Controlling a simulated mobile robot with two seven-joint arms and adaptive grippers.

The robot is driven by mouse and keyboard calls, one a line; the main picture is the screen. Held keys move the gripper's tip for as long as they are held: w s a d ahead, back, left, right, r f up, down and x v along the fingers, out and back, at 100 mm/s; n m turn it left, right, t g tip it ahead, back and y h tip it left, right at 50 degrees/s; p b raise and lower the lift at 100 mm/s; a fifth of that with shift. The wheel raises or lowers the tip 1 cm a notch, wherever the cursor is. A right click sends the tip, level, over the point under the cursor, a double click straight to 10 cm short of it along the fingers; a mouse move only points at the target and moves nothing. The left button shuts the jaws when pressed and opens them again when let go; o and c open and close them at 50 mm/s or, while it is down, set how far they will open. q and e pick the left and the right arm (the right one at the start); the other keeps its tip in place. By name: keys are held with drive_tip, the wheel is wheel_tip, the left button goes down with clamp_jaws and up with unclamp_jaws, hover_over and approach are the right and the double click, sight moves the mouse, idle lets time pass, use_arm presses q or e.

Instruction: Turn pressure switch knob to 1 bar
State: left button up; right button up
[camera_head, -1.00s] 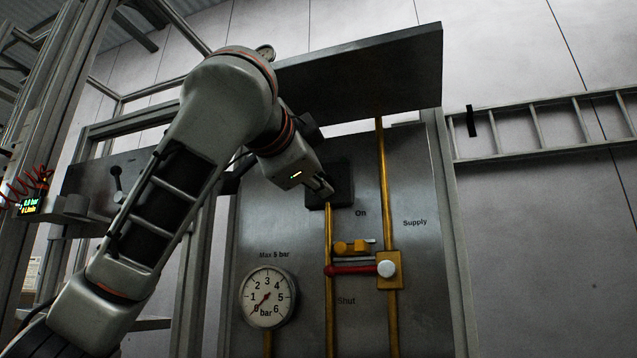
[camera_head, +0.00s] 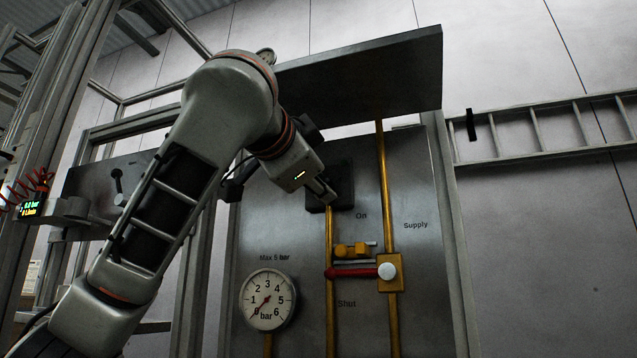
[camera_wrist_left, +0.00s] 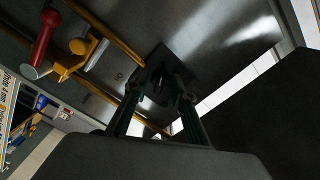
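The pressure switch is a dark square box (camera_head: 344,186) on the grey panel, at the top of a yellow pipe. It also shows in the left wrist view (camera_wrist_left: 178,64). My left gripper (camera_head: 328,194) is at the front of this box. In the left wrist view its two dark fingers (camera_wrist_left: 166,88) stand apart, pointing at the box. A small dark shape, perhaps the knob, shows between the fingertips; contact is unclear. The knob's scale cannot be read. The round gauge (camera_head: 267,299), marked in bar, has its needle near 0. My right gripper is not in view.
A red-handled valve (camera_head: 352,271) sits across the yellow pipes below the box, between the labels On and Shut. A dark shelf (camera_head: 360,75) juts out above the panel. A ladder (camera_head: 545,130) hangs on the right wall.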

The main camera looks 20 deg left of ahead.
use_arm(q)
drive_tip(key=s, duration=1.2)
drive_tip(key=shift+a, duration=0.2)
idle(0.4)
